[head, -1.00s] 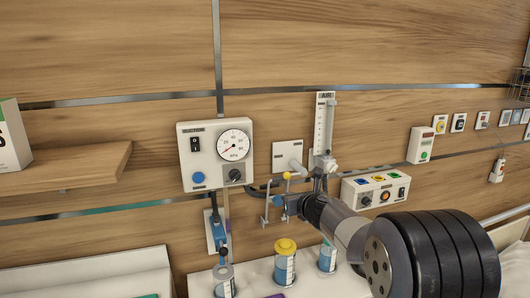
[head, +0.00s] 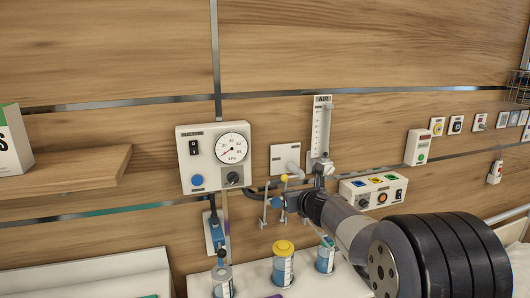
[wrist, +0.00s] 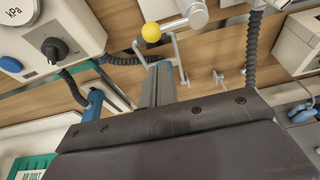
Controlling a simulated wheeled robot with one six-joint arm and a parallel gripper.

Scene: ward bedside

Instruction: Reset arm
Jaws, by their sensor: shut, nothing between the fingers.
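My gripper (head: 279,203) is in front of the wall rail, just below a small yellow ball (head: 285,178). In the wrist view my gripper (wrist: 162,72) has its grey fingers together with nothing between them. The yellow ball (wrist: 151,32) and thin metal hooks (wrist: 181,58) show just beyond the fingertips there. I cannot tell whether the fingertips touch a hook. My arm reaches in from the lower right of the head view.
A suction unit with a dial (head: 214,158) hangs left of my gripper. An AIR flowmeter (head: 320,130) stands above right, and a control box (head: 373,192) sits at right. Capped jars (head: 283,265) stand below. A shelf (head: 65,173) juts out at left.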

